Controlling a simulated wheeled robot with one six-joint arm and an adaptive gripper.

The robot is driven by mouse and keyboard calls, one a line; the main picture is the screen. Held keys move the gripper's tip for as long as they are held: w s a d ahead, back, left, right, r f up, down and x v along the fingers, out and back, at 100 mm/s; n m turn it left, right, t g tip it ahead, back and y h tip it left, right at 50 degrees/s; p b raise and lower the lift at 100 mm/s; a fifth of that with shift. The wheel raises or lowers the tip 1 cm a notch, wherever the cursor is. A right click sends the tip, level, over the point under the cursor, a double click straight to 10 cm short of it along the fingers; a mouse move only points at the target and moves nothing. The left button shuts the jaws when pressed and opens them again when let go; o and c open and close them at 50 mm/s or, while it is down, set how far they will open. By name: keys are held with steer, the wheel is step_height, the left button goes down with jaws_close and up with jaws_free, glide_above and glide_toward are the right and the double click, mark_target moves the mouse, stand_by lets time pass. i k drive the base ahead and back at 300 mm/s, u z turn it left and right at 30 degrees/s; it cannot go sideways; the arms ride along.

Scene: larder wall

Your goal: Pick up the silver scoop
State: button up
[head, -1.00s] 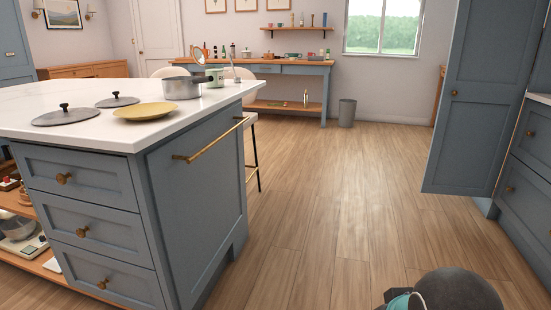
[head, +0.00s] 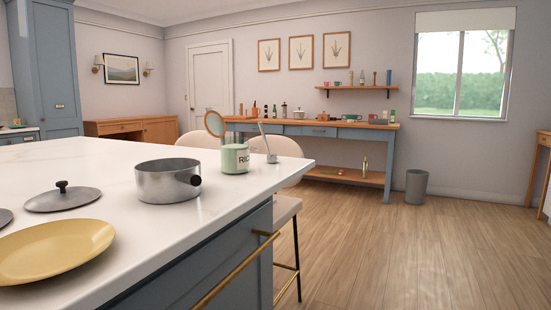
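A thin silver utensil that looks like the silver scoop (head: 271,158) stands at the far right end of the island counter, its handle slanting up and to the left. It is just right of a pale green canister (head: 236,160) lettered "RIC". I cannot tell whether the two touch, or whether the utensil rests in something small. My gripper is not in view.
The white island counter (head: 105,165) also holds a grey pot (head: 168,183), a grey lid (head: 62,198) and a yellow plate (head: 55,250). A brass rail (head: 235,273) juts from its side. Pale stools (head: 285,147) stand behind. Floor (head: 400,250) at right is clear.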

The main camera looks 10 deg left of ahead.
mark_target(271, 158)
steer(key=u, duration=0.1)
steer(key=i, duration=1.6)
steer(key=u, duration=0.15)
